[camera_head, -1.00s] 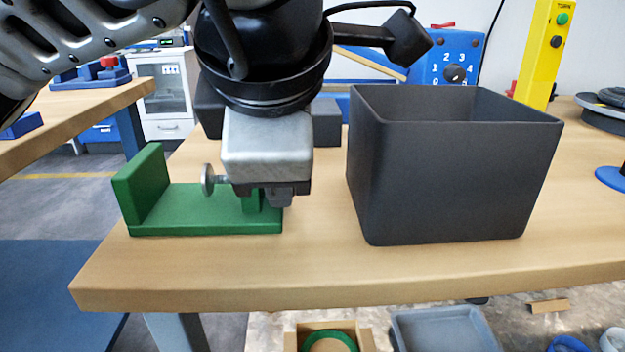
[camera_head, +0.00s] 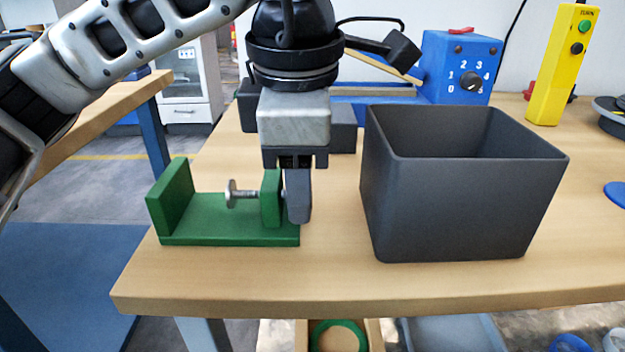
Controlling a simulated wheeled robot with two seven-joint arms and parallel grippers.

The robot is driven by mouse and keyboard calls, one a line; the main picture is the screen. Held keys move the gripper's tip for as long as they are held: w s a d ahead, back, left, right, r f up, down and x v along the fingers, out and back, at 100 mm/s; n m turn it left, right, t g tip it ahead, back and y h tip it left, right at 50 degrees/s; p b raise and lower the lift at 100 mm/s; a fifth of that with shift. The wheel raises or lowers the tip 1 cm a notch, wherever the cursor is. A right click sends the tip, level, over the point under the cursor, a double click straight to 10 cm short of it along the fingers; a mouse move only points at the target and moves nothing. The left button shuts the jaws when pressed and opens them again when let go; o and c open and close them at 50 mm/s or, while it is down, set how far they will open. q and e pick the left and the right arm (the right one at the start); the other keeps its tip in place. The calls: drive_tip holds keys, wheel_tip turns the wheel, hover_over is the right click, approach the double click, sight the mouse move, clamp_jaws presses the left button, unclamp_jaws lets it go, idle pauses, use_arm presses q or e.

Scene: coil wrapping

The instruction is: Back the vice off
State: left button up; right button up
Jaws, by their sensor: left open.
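A green vice (camera_head: 225,233) sits near the front left of the wooden table. It has a tall fixed plate (camera_head: 171,203) at its left end and a shorter green block (camera_head: 271,199) near its right end. A silver screw with a round head (camera_head: 232,194) sticks out left from the block. My left gripper (camera_head: 298,212) points down at the vice's right end, right beside the block. It is open, and one finger hides part of the vice; whether it touches is unclear. My right gripper is not in view.
A dark grey open bin (camera_head: 455,205) stands right of the gripper. Behind are a blue box with a numbered dial (camera_head: 462,68) and a yellow post with buttons (camera_head: 558,65). The table (camera_head: 330,280) is bare along its front edge.

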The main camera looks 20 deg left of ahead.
use_arm(q)
drive_tip(key=shift+w+a+r+g+h+p, duration=0.1)
drive_tip(key=shift+w+r+g+h+p, duration=0.05)
drive_tip(key=shift+g+p, duration=0.35)
drive_tip(key=shift+w+r+g+h+p, duration=0.15)
drive_tip(key=shift+g+p, duration=0.15)
drive_tip(key=shift+g, duration=0.3)
drive_tip(key=shift+f, duration=0.2)
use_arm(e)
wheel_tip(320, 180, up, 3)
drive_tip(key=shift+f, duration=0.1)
use_arm(q)
drive_tip(key=g+p, duration=0.1)
drive_tip(key=p, duration=0.1)
drive_tip(key=g+p, duration=0.1)
drive_tip(key=shift+w+a+r+g+h, duration=0.1)
drive_tip(key=shift+w+r+g+h, duration=0.2)
drive_tip(key=shift+h, duration=0.1)
drive_tip(key=shift+f+g+p, duration=0.2)
drive_tip(key=shift+g+p, duration=0.2)
drive_tip(key=shift+f, duration=0.2)
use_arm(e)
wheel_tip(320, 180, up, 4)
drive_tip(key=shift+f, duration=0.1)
